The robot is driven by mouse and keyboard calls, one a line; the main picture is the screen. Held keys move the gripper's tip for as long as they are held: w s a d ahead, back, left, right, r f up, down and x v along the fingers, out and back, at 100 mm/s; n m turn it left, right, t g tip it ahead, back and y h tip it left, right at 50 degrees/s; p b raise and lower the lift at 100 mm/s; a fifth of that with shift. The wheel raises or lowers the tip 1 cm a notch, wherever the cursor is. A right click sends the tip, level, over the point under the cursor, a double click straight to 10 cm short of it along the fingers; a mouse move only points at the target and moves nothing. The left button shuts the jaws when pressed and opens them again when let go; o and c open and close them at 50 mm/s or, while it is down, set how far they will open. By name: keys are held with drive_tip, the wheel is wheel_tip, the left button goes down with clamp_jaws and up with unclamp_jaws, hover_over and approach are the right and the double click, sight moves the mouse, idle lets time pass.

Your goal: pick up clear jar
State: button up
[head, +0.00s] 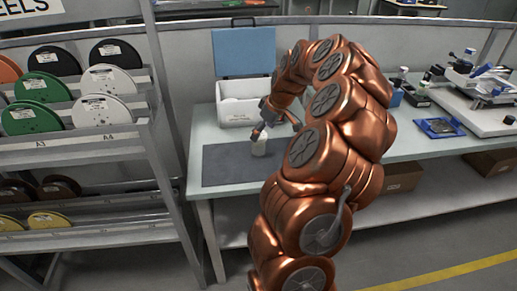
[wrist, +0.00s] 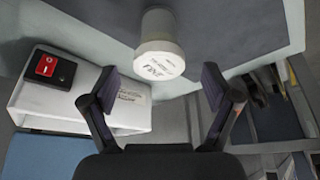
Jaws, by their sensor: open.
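The jar (head: 259,147) stands upright on a dark mat (head: 222,165) on the workbench. It looks pale with a white lid. In the wrist view the jar (wrist: 158,58) shows its lettered lid towards the camera, ahead of my gripper and roughly centred between the finger lines. My gripper (wrist: 160,90) is open, with its two dark fingers spread and nothing between them. In the head view my gripper (head: 262,130) is just above and beside the jar, partly hidden by my arm. I cannot tell whether a finger touches the jar.
A white bin (head: 238,111) with a raised blue lid (head: 244,52) stands behind the mat. A rack of spools (head: 100,110) is on the left. A blue tray (head: 439,128) and bench equipment (head: 485,85) are on the right. The mat around the jar is clear.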

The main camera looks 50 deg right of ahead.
drive_tip(key=shift+p+x, duration=0.65)
drive_tip(key=shift+x, duration=3.15)
drive_tip(key=c, duration=1.6)
